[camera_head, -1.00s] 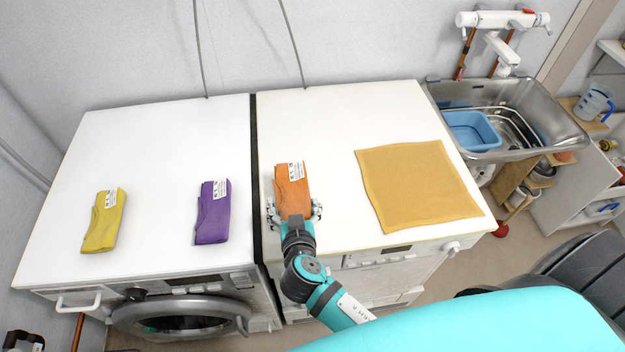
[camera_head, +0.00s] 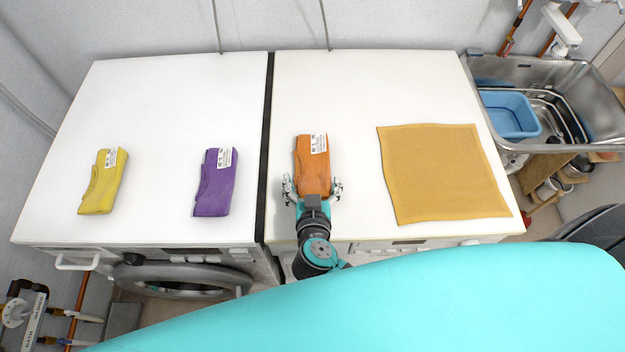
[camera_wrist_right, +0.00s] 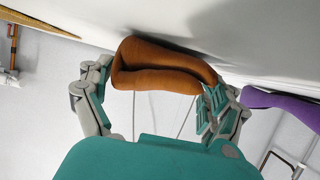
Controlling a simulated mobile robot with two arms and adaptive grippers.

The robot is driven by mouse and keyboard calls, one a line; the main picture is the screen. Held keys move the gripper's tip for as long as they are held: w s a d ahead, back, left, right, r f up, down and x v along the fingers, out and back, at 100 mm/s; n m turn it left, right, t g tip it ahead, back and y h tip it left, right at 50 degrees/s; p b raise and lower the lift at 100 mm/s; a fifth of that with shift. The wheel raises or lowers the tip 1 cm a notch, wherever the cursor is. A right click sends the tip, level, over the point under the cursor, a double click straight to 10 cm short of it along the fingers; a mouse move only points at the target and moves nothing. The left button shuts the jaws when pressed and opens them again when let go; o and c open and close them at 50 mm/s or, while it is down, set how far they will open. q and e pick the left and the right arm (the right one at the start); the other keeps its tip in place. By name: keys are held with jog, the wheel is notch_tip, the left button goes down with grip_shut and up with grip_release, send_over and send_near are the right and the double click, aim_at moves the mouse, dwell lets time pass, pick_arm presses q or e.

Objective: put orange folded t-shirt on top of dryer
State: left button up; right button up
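The orange folded t-shirt (camera_head: 312,160) lies on the white top of the right machine (camera_head: 350,95), near its left edge, with a white printed label at its far end. My right gripper (camera_head: 313,190) is at the shirt's near end, one finger on each side. In the wrist view the orange t-shirt (camera_wrist_right: 160,68) shows ahead of the gripper (camera_wrist_right: 155,105), whose fingers are spread wide. I cannot tell whether they touch the cloth. Which machine is the dryer is not clear; the left machine (camera_head: 180,95) has a round front door. My left gripper is not in view.
A yellow folded cloth (camera_head: 102,183) and a purple one (camera_head: 214,184) lie on the left machine. A flat tan cloth (camera_head: 445,175) covers the right part of the right machine. A steel sink (camera_head: 590,75) with a blue basin (camera_head: 510,115) stands at right. The back of both tops is clear.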

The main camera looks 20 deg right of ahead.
jog(key=shift+o, duration=0.3)
jog(key=shift+s+a+r, duration=0.1)
jog(key=shift+s+r, duration=0.05)
jog(key=b+v, duration=0.3)
jog(key=v, duration=0.7)
jog(key=shift+s, duration=0.4)
jog(key=shift+s+a+r, duration=0.2)
jog(key=shift+s+r, duration=0.1)
jog(key=shift+s, duration=0.05)
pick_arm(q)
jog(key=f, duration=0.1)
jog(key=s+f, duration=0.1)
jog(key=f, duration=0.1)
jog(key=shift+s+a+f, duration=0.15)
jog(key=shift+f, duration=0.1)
